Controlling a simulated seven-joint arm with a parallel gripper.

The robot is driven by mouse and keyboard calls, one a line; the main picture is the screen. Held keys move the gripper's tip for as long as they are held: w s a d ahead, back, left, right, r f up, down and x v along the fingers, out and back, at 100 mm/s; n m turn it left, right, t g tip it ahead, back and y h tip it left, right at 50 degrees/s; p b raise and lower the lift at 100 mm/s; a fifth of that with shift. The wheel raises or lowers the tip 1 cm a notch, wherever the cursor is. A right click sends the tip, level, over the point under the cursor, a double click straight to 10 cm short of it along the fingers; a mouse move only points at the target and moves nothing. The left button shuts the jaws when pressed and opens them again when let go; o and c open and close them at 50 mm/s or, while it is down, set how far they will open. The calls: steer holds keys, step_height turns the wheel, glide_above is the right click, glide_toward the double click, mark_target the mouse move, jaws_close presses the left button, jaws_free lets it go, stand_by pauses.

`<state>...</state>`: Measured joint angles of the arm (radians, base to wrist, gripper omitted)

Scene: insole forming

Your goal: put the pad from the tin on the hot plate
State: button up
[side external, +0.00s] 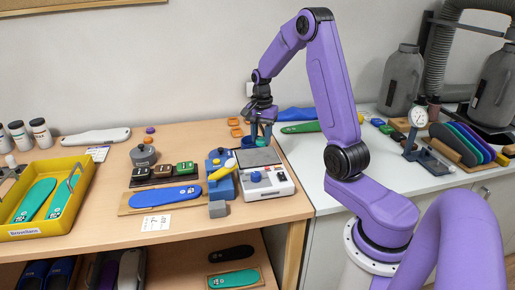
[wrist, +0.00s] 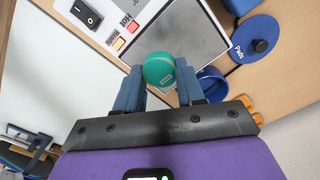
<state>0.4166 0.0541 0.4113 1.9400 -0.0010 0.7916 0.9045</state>
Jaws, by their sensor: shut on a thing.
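My gripper (side external: 261,133) is shut on a small round teal pad, which shows clearly between the blue fingers in the wrist view (wrist: 159,70). The gripper is above the back edge of the hot plate, a grey square plate (side external: 259,157) on a white housing with a switch. In the wrist view the pad overlaps the edge of the plate (wrist: 180,38); the exact height is hard to tell. The blue tin (wrist: 212,87) stands open behind the plate, partly hidden by a finger. Its blue lid (wrist: 242,51), marked "Pads" with a black knob, lies beside it.
A blue device with a yellow handle (side external: 219,173) stands left of the hot plate. Orange rings (side external: 235,131) lie behind. A blue insole (side external: 165,196) and a yellow tray (side external: 78,222) are further left. A white counter (side external: 318,180) adjoins on the right.

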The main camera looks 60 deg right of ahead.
mark_target(258, 156)
steer(key=shift+w+d+f, duration=0.25)
steer(key=shift+w+f, duration=0.2)
steer(key=shift+f, duration=0.2)
steer(key=shift+w+d+f, duration=0.2)
steer(key=shift+w+f, duration=0.25)
steer(key=shift+f, duration=0.15)
steer(key=shift+w+d+f, duration=0.1)
steer(key=shift+w+f, duration=0.05)
steer(key=shift+f, duration=1.6)
steer(key=shift+f, duration=0.15)
steer(key=o, duration=1)
